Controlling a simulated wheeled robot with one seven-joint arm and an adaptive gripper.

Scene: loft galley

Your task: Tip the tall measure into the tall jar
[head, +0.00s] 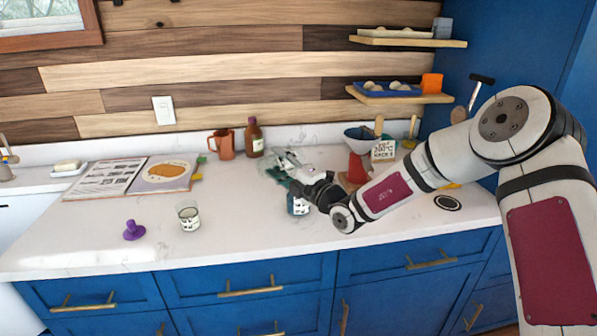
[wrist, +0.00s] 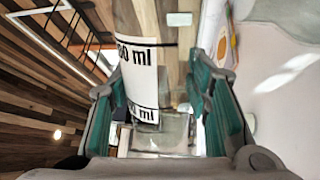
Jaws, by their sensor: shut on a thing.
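My gripper (head: 281,170) reaches left over the middle of the counter, its teal fingers shut on a clear measure. The measure (head: 291,156) looks grey and see-through in the head view, and its outline is hard to make out. In the wrist view its white label (wrist: 142,72) with black "ml" marks shows between the fingers (wrist: 165,105). A vessel with a marked label (head: 298,206) shows just below the gripper, partly hidden by it. A clear glass vessel (head: 188,216) with a label stands upright on the counter further left. I cannot tell which is the tall jar.
A purple knobbed thing (head: 133,230) and an open book (head: 130,178) lie to the left. A copper jug (head: 223,145) and a brown bottle (head: 254,138) stand at the back. A red thing (head: 357,168) stands right of my gripper. The front counter is mostly clear.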

